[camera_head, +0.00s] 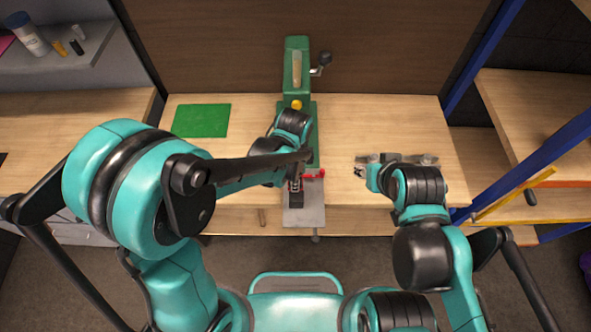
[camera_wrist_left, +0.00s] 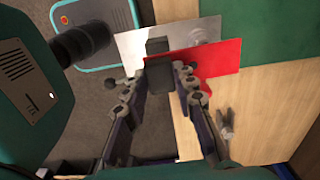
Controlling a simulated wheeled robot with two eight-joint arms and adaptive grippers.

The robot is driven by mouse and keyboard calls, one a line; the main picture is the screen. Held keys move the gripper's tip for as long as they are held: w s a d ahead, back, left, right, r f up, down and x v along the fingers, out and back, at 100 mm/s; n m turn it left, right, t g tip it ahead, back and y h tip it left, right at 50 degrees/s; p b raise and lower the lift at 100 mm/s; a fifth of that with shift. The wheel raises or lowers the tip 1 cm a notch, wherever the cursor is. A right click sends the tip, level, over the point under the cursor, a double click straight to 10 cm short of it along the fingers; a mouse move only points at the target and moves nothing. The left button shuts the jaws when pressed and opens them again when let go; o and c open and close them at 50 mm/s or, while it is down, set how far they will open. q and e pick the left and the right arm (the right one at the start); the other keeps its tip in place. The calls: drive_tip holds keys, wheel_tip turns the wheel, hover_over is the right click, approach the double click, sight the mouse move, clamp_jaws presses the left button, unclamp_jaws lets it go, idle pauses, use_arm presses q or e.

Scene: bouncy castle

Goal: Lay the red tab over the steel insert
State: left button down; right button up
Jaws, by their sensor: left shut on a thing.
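The red tab (camera_wrist_left: 222,66) shows in the left wrist view as a flat red sheet running across the fingertips. My left gripper (camera_wrist_left: 161,78) is shut on it, with a dark block between the fingers. The bright steel insert (camera_wrist_left: 198,33) shows just beyond the tab, partly hidden by it; I cannot tell whether they touch. In the head view my left gripper (camera_head: 297,184) is over the bench's front edge, hiding much of the red tab (camera_head: 315,174). A grey steel plate (camera_head: 304,215) lies below it. My right gripper (camera_head: 362,171) is over the bench to the right; its jaws are unclear.
A green press (camera_head: 297,68) with a side crank stands at the back middle of the bench (camera_head: 250,113). A green mat (camera_head: 201,120) lies at the back left. A grey metal thing (camera_head: 425,160) is by my right gripper. The back right of the bench is clear.

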use_arm(q)
drive_tip(key=shift+s+d, duration=0.15)
drive_tip(key=shift+d, duration=0.05)
drive_tip(key=shift+f+b, duration=0.45)
drive_tip(key=shift+f, duration=0.05)
drive_tip(key=shift+f+b, duration=1.75)
drive_tip(key=shift+f, duration=0.65)
drive_tip(key=shift+f+b, duration=0.75)
drive_tip(key=shift+b, duration=0.55)
drive_tip(key=shift+r, duration=0.1)
idle(0.7)
drive_tip(key=c, duration=1.1)
unclamp_jaws()
drive_tip(key=shift+c, duration=0.2)
